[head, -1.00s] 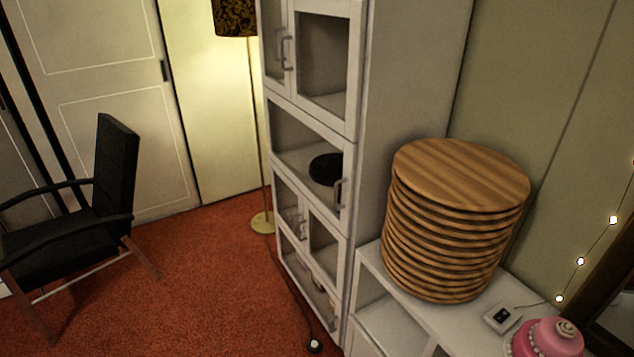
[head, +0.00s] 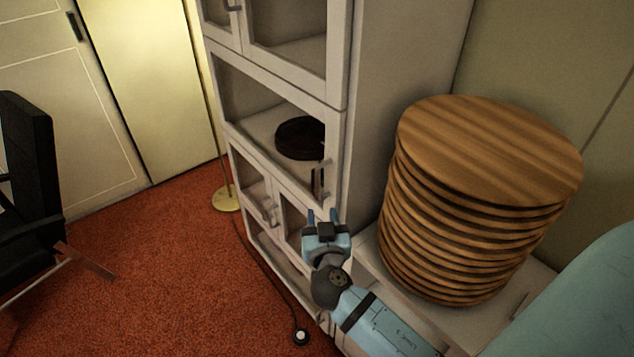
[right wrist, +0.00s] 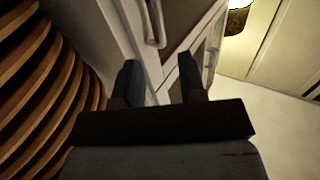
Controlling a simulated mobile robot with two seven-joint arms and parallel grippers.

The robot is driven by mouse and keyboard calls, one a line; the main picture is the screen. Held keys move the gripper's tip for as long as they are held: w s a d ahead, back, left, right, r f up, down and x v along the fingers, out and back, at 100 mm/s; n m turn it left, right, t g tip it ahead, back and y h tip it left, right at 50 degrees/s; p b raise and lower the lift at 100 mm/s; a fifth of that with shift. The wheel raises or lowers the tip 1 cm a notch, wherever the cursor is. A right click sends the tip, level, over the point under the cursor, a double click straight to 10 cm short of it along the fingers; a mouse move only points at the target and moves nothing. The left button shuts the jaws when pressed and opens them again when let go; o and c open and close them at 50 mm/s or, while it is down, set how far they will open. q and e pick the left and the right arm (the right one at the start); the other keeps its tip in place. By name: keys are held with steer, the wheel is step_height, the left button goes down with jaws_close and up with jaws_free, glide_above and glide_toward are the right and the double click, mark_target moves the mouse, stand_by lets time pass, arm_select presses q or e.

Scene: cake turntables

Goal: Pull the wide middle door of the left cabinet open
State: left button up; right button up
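The tall white cabinet (head: 385,120) stands in the middle of the head view. Its wide middle door (head: 262,112) has a glazed pane and looks shut. A dark round object (head: 300,138) shows behind the pane. The door's upright bar handle (head: 323,180) is on its right side. My right gripper (head: 323,214) is open and empty, just below and in front of that handle. In the right wrist view a bar handle (right wrist: 155,22) lies beyond the two spread fingertips (right wrist: 160,75), apart from them. My left gripper is not in view.
A tall stack of round wooden boards (head: 480,200) stands on a low white unit (head: 520,285), close to my right arm. A black chair (head: 25,170) is at the left. A lamp base (head: 226,199) and a cable lie on the red carpet (head: 170,270), which is otherwise clear.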

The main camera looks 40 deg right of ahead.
mark_target(318, 184)
steer(key=p+x, duration=0.3)
steer(key=x, duration=0.9)
steer(key=shift+s, duration=0.1)
jaws_close()
